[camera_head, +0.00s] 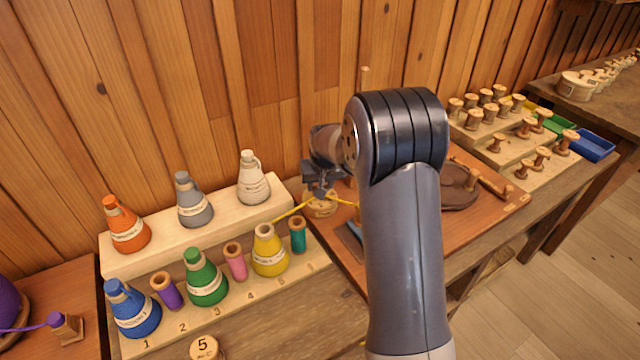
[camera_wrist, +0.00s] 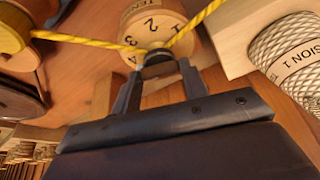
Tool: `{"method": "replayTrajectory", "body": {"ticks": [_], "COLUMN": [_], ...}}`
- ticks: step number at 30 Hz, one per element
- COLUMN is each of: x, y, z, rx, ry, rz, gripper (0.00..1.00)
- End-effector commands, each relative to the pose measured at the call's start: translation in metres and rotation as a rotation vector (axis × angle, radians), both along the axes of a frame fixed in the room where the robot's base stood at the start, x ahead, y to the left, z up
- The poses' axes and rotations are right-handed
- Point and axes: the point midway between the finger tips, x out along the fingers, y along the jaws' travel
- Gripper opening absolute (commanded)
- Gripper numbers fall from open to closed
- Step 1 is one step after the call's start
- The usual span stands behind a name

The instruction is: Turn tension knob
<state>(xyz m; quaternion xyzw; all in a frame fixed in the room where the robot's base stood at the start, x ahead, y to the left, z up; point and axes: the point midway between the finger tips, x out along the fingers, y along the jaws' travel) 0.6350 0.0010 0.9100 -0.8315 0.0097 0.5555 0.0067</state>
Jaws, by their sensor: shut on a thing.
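The tension knob is a pale wooden dial (camera_wrist: 150,24) marked with numbers and part of the word TENSION in the wrist view. In the head view the dial (camera_head: 320,207) sits on the brown board, partly behind my gripper. My gripper (camera_wrist: 157,66) is shut on the dark middle part (camera_wrist: 154,54) of the knob. In the head view my gripper (camera_head: 321,190) is over the dial. A yellow thread (camera_wrist: 95,40) passes by the knob and bends there. In the head view the thread (camera_head: 293,212) runs from the yellow cone.
Thread cones, including a yellow cone (camera_head: 269,252) and a white cone (camera_head: 252,180), stand on a stepped wooden rack (camera_head: 215,228) at the left. Small spools stand among them. Several turned spools (camera_head: 497,143) and coloured trays (camera_head: 590,146) are at the right. A wooden wall rises behind.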

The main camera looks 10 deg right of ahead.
Motion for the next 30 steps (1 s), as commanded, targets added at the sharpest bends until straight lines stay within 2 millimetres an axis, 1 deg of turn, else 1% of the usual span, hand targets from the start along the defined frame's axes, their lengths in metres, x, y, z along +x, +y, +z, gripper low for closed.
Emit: {"method": "replayTrajectory", "body": {"ticks": [9,22,23,30], "x": [0.0005,0.0006,0.0007,0.0005], "y": [-0.0012,-0.0010,-0.0010,-0.0009], "z": [0.0005,0.0008,0.0008,0.0004], "rx": [0.000,-0.001,-0.001,-0.001], "ry": [-0.001,-0.002,-0.002,-0.001], "rz": [0.083,0.093,0.092,0.092], "gripper": [0.19,0.19,0.44,0.64]}}
